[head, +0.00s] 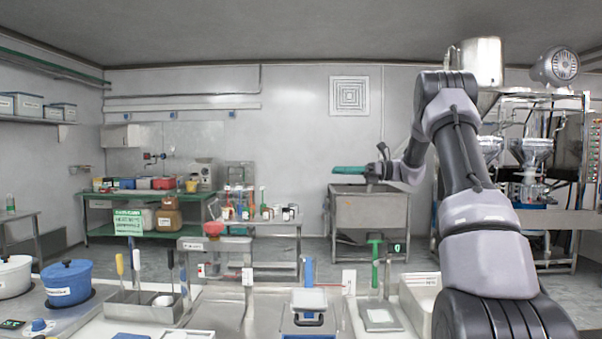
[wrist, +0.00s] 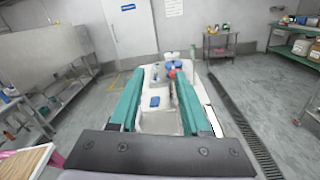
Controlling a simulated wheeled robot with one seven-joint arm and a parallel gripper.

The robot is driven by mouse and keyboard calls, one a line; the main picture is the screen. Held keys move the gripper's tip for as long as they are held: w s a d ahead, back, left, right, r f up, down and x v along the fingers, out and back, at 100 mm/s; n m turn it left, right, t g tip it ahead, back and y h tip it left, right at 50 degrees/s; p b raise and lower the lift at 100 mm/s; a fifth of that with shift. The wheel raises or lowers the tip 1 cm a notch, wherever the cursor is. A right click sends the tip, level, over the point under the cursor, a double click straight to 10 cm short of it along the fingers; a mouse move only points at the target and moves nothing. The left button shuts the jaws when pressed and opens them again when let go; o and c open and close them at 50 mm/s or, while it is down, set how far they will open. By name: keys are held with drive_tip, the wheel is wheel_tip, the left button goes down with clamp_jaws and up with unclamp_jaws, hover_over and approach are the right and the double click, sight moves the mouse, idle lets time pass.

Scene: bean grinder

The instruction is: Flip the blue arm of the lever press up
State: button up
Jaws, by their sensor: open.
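A small press-like device stands at the front centre of the bench in the head view. It has a blue upright part (head: 308,271), which looks like the blue arm, and a pale block on a blue base (head: 305,325). Its exact joint and lower parts are hard to make out. My gripper (head: 350,170) is raised well above and beyond the bench, apart from the device, with its teal fingers pointing left. In the wrist view my gripper (wrist: 159,76) is open, with nothing held between its fingers. I cannot pick out the blue arm for certain there.
A green upright handle (head: 375,264) stands right of the device, and a red-topped stand (head: 213,230) to its left. A utensil holder (head: 140,305) and a blue pot (head: 67,283) are farther left. A white bin (head: 420,295) is at right. The air around my gripper looks clear.

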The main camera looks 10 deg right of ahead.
drive_tip(key=w+a, duration=0.1)
drive_tip(key=a, duration=1)
drive_tip(key=shift+n, duration=0.3)
drive_tip(key=shift+a+f, duration=0.1)
clamp_jaws()
idle(0.8)
unclamp_jaws()
